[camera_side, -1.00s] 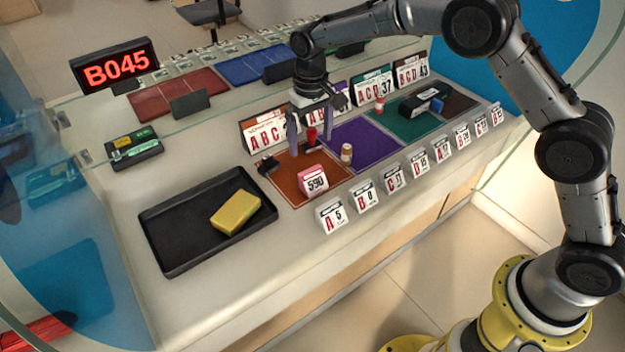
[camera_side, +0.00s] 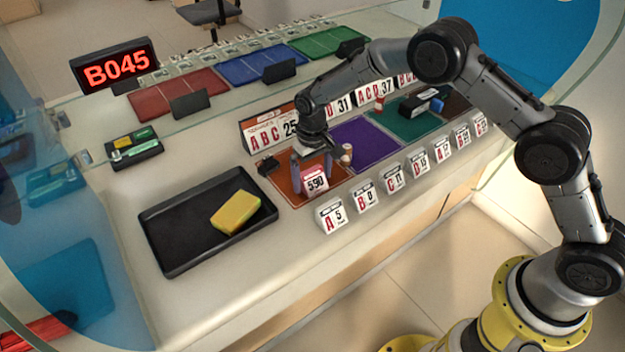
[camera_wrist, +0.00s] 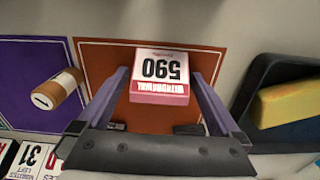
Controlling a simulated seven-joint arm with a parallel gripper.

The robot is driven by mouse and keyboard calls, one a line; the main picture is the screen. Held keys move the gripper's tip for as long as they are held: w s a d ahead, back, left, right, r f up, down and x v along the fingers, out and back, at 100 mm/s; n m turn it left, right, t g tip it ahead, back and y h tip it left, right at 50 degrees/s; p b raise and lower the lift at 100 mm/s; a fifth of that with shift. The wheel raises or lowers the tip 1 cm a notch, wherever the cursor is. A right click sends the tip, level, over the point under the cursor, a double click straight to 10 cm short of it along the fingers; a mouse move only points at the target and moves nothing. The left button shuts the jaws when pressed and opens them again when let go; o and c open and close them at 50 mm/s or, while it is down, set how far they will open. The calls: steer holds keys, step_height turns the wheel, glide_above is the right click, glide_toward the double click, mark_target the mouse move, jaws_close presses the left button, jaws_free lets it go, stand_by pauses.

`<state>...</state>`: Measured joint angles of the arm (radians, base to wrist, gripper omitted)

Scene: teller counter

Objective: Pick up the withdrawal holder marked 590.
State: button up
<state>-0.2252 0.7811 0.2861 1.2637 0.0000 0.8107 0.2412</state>
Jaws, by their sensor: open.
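The pink-edged white withdrawal holder marked 590 (camera_side: 315,181) stands on the orange mat (camera_side: 290,192) in the side view. In the wrist view the holder (camera_wrist: 161,76) appears upside down, with "WITHDRAWAL" and "590" readable. My gripper (camera_side: 312,176) is open and low over the mat, with its fingers around the holder. In the wrist view one finger of my gripper (camera_wrist: 160,90) is on each side of the holder, with a visible gap on both sides. Whether the fingertips touch it lower down cannot be told.
A small tan cylinder (camera_side: 346,153) stands close beside my gripper, near the purple mat (camera_side: 372,143). A black tray (camera_side: 170,225) with a yellow sponge (camera_side: 235,211) lies to the left. Several numbered cards, such as A 5 (camera_side: 331,217), line the counter's front edge.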

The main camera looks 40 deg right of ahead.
steer(key=c, duration=1.2)
steer(key=shift+c, duration=0.2)
